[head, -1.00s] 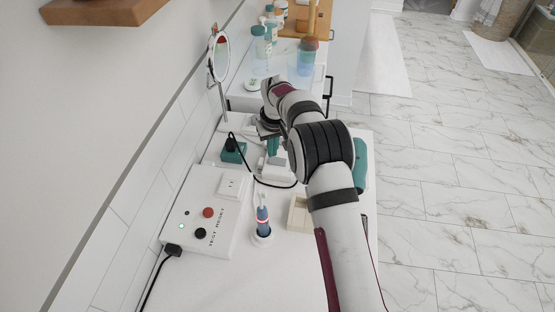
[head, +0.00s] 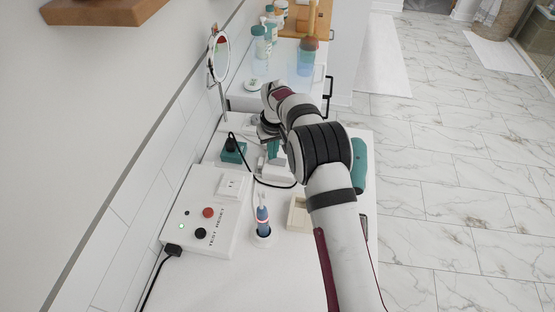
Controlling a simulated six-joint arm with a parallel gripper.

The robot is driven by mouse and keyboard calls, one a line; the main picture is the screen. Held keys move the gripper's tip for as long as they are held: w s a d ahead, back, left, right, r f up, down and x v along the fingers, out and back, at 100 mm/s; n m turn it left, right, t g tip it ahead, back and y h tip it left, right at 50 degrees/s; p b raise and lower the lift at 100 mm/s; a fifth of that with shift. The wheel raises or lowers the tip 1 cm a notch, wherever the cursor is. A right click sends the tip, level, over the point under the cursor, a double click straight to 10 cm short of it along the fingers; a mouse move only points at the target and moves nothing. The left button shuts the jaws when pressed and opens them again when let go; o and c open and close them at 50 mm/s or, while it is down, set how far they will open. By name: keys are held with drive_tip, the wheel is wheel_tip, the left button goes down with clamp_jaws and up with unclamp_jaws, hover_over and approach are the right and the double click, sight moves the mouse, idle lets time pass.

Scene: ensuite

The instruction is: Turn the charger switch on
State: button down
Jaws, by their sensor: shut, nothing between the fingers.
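A white power strip (head: 213,160) lies across the counter. A teal charger block (head: 233,152) with a black plug and cable sits on its left part. A second teal piece (head: 273,149) stands upright farther right, beside a white block (head: 279,171). I cannot make out the charger switch or its position. My gripper (head: 266,139) is shut and empty, pointing down over the strip, right of the charger block and close to the second teal piece. My arm partly hides this area, and I cannot tell whether the fingertips touch anything.
A white outlet box (head: 200,205) with red and black buttons and a lit green light stands front left. An electric toothbrush (head: 262,222) stands upright in front, beside a cream tray (head: 299,213). A round mirror (head: 219,57) stands behind. The black cable loops near my gripper.

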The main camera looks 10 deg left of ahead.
drive_tip(key=shift+f, duration=0.35)
drive_tip(key=shift+r, duration=3.6)
